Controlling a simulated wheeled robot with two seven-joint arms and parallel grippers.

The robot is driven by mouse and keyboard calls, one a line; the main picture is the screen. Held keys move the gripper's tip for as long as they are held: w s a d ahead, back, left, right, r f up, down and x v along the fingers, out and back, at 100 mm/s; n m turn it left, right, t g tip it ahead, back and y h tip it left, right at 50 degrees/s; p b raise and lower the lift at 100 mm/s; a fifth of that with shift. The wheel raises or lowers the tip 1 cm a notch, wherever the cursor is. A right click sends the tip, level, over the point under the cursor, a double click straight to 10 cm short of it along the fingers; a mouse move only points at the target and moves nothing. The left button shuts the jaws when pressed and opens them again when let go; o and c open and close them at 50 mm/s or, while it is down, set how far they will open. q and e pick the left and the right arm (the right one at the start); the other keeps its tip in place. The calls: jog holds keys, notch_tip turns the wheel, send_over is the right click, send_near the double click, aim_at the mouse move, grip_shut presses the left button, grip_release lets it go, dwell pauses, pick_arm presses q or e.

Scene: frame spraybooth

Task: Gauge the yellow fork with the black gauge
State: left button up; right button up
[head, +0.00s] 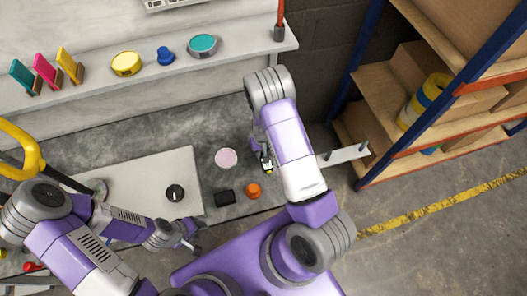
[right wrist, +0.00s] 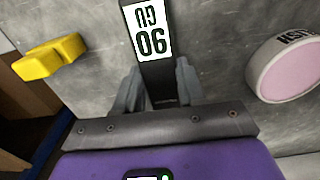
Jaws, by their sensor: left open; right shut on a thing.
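The black gauge (right wrist: 155,72), a dark bar with a white label, is held between the fingers of my right gripper (right wrist: 152,88) in the right wrist view. In the head view my right gripper (head: 264,160) is over the right part of the grey bench, partly hidden by its arm. My left gripper (head: 192,236) is open and empty near the bench's front edge, well apart from the yellow tube.
A pink disc (head: 226,158), a black block (head: 225,197) and an orange cup (head: 253,190) are on the bench. A black knob (head: 175,193) is on the white board (head: 135,172). A small yellow piece (right wrist: 50,57) shows in the right wrist view. Shelving (head: 370,90) stands right.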

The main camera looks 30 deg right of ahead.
jog(key=o, duration=1.2)
jog(key=shift+o, duration=0.2)
notch_tip(320, 180, up, 8)
jog(key=p, duration=0.2)
jog(key=shift+f+p, duration=0.15)
jog(key=shift+p, duration=0.2)
